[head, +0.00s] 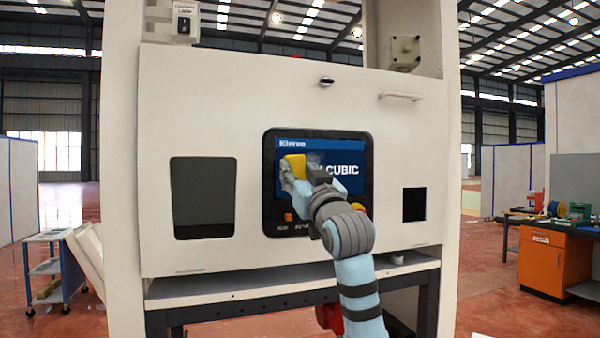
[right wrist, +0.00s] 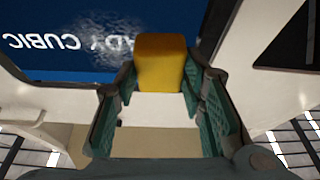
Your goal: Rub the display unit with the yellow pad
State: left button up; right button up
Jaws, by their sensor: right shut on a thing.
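The display unit (head: 350,160) is a dark-framed panel with a blue screen, set in the front of the white cabinet. Its lettering ends in "CUBIC". My right gripper (head: 292,172) is shut on the yellow pad (head: 294,163) and holds it in front of the screen's left part. In the right wrist view the pad (right wrist: 161,62) sits between the fingertips (right wrist: 160,80), against or very close to the blue screen (right wrist: 60,45). A whitish smeared patch shows on the screen beside the pad. I cannot tell for sure whether they touch. My left gripper is not in view.
The white cabinet (head: 260,100) has a dark window (head: 204,197) at left, a small square opening (head: 414,204) at right and a handle (head: 400,96) above it. A blue cart (head: 50,265) stands at left, an orange cabinet workbench (head: 545,262) at right.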

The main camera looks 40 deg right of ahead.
jog(key=shift+w+d+p, duration=0.15)
jog(key=shift+w+p, duration=0.2)
jog(key=shift+w, duration=0.15)
